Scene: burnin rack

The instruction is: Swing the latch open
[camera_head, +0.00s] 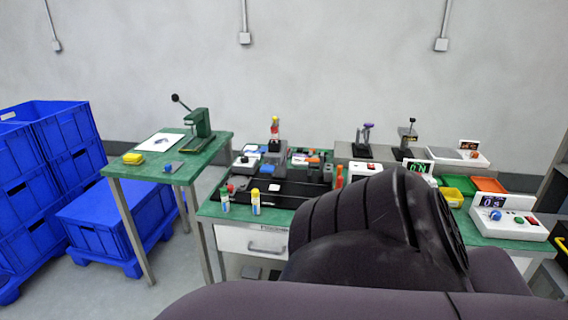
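I cannot make out with certainty which part is the latch. Two small upright fixtures stand at the back of the green workbench (213,209): one with a purple top (365,140) and one with a dark knob on top (406,142). A black tray (290,200) sits on the bench with small parts around it. Neither of my grippers shows. A large dark part of my own body fills the lower middle and right and hides the bench behind it.
Blue crates (70,130) are stacked at the far left. White meter boxes (515,224) and a yellow bin (452,196) stand at the right. Two small bottles (255,202) stand at the bench's front left.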

